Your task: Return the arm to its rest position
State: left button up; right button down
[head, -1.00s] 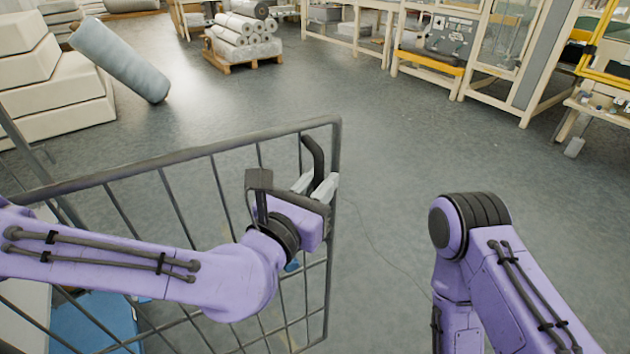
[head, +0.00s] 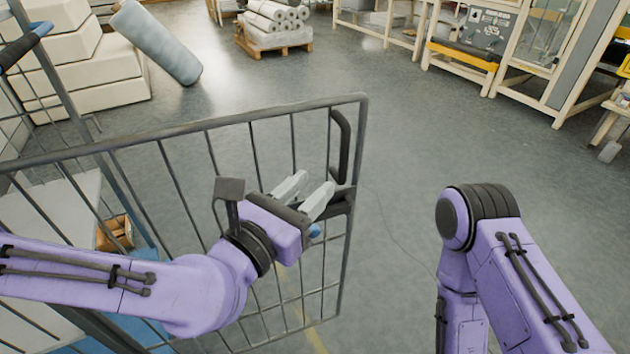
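My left gripper (head: 316,182) is in the middle of the head view, in front of a grey barred cart gate. Its two pale fingers are spread with a gap between them and hold nothing. The gate's dark upright handle (head: 345,150) stands just right of the fingertips, outside the gap. Whether a finger touches the handle or its lower bracket I cannot tell. My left arm (head: 110,285) reaches in from the left. My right arm (head: 500,270) is folded at the lower right, and its gripper is out of view.
The barred gate (head: 240,118) spans the left and centre, close to my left arm. A cardboard box (head: 115,233) shows behind its bars. A leaning grey-blue roll (head: 155,42), foam blocks (head: 95,75) and a pallet of rolls (head: 275,45) stand farther back. Open floor (head: 430,130) lies to the right.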

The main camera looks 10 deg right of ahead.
dwell(0.3)
pick_arm(q)
jog(key=s+a+f+m+g+y, duration=0.1)
jog(key=a+f+m+g+y, duration=0.25)
jog(key=f, duration=0.65)
jog(key=s+a+f+m+y+p, duration=0.15)
jog(key=a+f+m, duration=0.35)
jog(key=f, duration=0.5)
jog(key=s+a+f+m+g+y, duration=0.1)
jog(key=a+f+m+g+y, duration=0.15)
jog(key=f+m, duration=0.5)
jog(key=s+a+f+m+g+y+p, duration=0.1)
jog(key=s+a+f+m+g+y, duration=0.1)
jog(key=s+a+f, duration=0.5)
jog(key=s+a+f+m+g+y+p, duration=0.1)
jog(key=s+a+f+y, duration=0.4)
jog(key=a, duration=1)
jog(key=s+f+m+g, duration=0.1)
jog(key=s+f+m, duration=0.1)
jog(key=s, duration=0.3)
jog(key=shift+f+g, duration=0.3)
jog(key=shift+f, duration=0.15)
